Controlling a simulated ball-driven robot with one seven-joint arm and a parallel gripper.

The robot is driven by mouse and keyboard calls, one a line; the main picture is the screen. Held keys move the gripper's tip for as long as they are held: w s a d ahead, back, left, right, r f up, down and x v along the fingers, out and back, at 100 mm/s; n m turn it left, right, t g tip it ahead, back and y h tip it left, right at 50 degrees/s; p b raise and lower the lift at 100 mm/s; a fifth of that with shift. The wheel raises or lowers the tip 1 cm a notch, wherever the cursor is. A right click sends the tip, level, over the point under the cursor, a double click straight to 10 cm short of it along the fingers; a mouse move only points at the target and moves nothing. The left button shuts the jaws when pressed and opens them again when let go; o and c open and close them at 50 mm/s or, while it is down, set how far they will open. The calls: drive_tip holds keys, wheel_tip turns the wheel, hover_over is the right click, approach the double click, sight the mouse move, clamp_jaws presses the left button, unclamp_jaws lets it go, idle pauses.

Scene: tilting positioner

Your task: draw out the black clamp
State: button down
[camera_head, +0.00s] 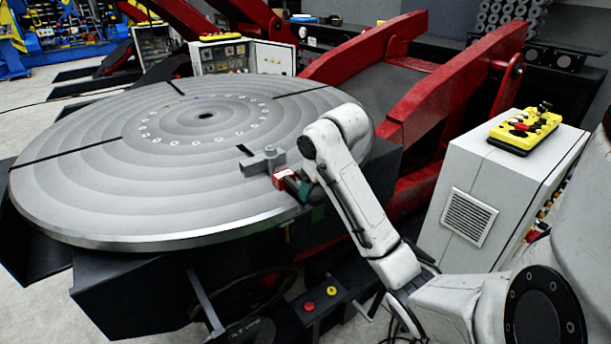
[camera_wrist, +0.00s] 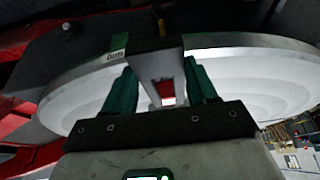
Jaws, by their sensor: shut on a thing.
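The clamp (camera_head: 262,161) lies at the near right rim of the round grey turntable (camera_head: 90,195). It looks grey in the head view and dark in the wrist view (camera_wrist: 155,58), with a red part facing my gripper. My gripper (camera_head: 291,184) reaches it from outside the rim. In the wrist view, my two green fingers (camera_wrist: 160,82) stand on either side of the clamp, shut on it. The clamp still overlaps the turntable. The fingers hide its sides, and I cannot tell how it sits in the slot.
Red tilting arms (camera_head: 450,85) rise behind the turntable. A white cabinet (camera_head: 490,195) with a yellow control pendant (camera_head: 524,130) stands to the right of my arm. A small button box (camera_head: 322,300) is below the rim. Another white control box (camera_head: 228,57) stands behind the turntable.

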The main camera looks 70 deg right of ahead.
drive_tip(key=shift+s+a+r+p, duration=0.1)
drive_tip(key=shift+s+a+p, duration=0.5)
drive_tip(key=shift+s, duration=0.3)
drive_tip(key=shift+s+p, duration=0.1)
drive_tip(key=shift+p, duration=0.25)
drive_tip(key=s+a+p, duration=0.4)
drive_tip(key=s, duration=0.2)
drive_tip(key=shift+s, duration=0.35)
idle(1.1)
drive_tip(key=shift+s+a+p, duration=0.15)
drive_tip(key=shift+a+p, duration=0.05)
drive_tip(key=shift+p, duration=0.35)
idle(0.3)
drive_tip(key=shift+r, duration=0.1)
wheel_tip(320, 180, up, 7)
drive_tip(key=p, duration=0.8)
